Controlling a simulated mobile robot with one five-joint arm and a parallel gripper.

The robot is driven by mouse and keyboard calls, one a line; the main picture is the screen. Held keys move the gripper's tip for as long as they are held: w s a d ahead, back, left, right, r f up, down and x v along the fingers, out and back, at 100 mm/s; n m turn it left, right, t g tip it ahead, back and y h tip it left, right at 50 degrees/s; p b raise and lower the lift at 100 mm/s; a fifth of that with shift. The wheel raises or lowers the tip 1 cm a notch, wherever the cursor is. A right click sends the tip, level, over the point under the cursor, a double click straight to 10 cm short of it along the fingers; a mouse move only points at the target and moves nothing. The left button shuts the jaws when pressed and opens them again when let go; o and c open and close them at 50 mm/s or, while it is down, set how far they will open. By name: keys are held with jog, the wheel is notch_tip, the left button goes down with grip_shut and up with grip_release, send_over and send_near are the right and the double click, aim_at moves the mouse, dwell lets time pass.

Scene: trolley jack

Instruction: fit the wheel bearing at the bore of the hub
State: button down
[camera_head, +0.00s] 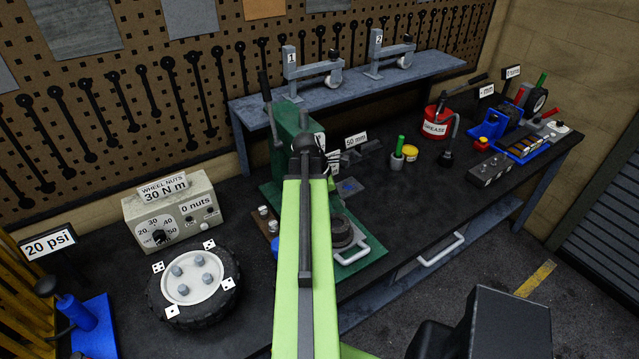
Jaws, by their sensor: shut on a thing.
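A dark round part with a raised ring, which looks like the hub (343,234), sits on the green base plate (368,257) of the press, just right of my green arm. Its left side is hidden by the arm, and I cannot make out its bore. I cannot pick out the wheel bearing. My arm reaches up from the bottom edge to a dark joint in front of the press. My gripper and its jaws do not show; the arm hides what lies behind it.
The green press (286,135) stands behind my arm. A tyred wheel (193,285) and a wheel-nut box (172,212) are at left. A red grease tub (437,122) and blue tools stand at right. A grey shelf (345,84) runs behind. The bench (425,195) is clear at centre right.

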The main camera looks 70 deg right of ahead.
jog(key=shift+w+r, duration=0.1)
jog(key=shift+w, duration=0.1)
jog(key=shift+w, duration=0.1)
notch_tip(320, 180, down, 6)
jog(key=b, duration=0.6)
jog(key=shift+r, duration=0.1)
dwell(1.4)
jog(key=shift+f+b, duration=0.45)
jog(key=shift+f+b, duration=0.75)
jog(key=c, duration=0.9)
grip_release()
